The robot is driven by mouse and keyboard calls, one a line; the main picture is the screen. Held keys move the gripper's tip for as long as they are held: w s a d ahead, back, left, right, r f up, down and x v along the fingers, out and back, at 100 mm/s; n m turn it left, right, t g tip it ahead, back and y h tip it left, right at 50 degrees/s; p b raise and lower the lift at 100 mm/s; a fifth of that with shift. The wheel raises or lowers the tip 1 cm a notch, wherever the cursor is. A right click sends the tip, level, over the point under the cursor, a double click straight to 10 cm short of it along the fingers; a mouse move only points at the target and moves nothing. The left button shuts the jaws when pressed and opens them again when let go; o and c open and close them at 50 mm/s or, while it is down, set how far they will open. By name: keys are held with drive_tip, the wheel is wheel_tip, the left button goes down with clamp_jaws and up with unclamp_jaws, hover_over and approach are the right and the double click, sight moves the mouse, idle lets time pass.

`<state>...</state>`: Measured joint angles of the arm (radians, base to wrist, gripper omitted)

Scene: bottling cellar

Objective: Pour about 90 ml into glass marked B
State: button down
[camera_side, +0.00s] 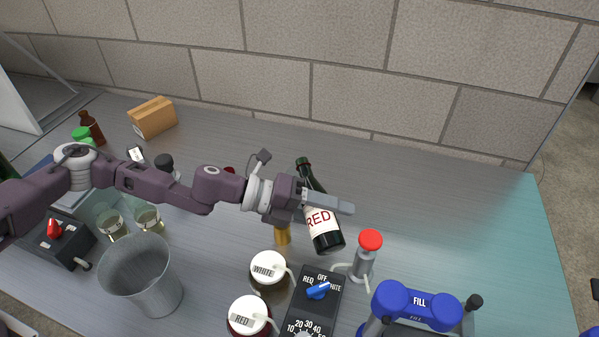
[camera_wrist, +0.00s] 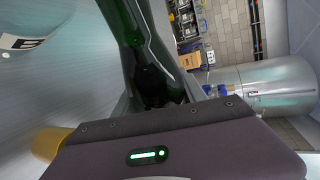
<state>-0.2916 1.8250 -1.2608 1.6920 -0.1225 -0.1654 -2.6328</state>
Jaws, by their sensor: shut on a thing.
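A dark green bottle with a white label reading RED (camera_side: 322,222) is held by my gripper (camera_side: 330,204), which is shut on its middle. The bottle leans a little to the left, neck upward; I cannot tell whether its base touches the bench. The bottle also fills the middle of the wrist view (camera_wrist: 142,40). Two small clear glasses (camera_side: 111,228) (camera_side: 149,219) stand at the left, beyond the metal bucket, apart from the bottle. No letter is readable on either. A pale round thing with part of a letter (camera_wrist: 25,28) shows in the wrist view; I cannot tell what it is.
A metal bucket (camera_side: 143,280) stands front left. Jars capped WHITE (camera_side: 268,267) and RED (camera_side: 249,316), a black dial box (camera_side: 317,299), a red-topped device (camera_side: 364,262) and a blue FILL device (camera_side: 415,304) crowd the front. A yellow cylinder (camera_side: 283,235) is below my gripper. The back right is clear.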

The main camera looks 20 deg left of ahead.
drive_tip(key=shift+r+n+g+h, duration=0.3)
drive_tip(key=shift+n+h, duration=0.2)
drive_tip(key=shift+n, duration=0.2)
idle(1.3)
drive_tip(key=shift+s+d, duration=0.25)
drive_tip(key=shift+s, duration=0.05)
idle(0.5)
drive_tip(key=shift+r+n+h, duration=0.3)
drive_tip(key=shift+r+n, duration=0.2)
drive_tip(key=shift+r, duration=0.1)
idle(1.6)
drive_tip(key=shift+f+m, duration=0.3)
drive_tip(key=shift+f, duration=0.2)
drive_tip(key=shift+f+m+y, duration=0.25)
drive_tip(key=shift+m+y, duration=0.45)
drive_tip(key=shift+m, duration=0.1)
drive_tip(key=shift+s+d+f+m+t, duration=0.15)
drive_tip(key=shift+m+t, duration=0.25)
drive_tip(key=shift+t, duration=0.2)
drive_tip(key=shift+y, duration=0.3)
drive_tip(key=shift+r, duration=0.2)
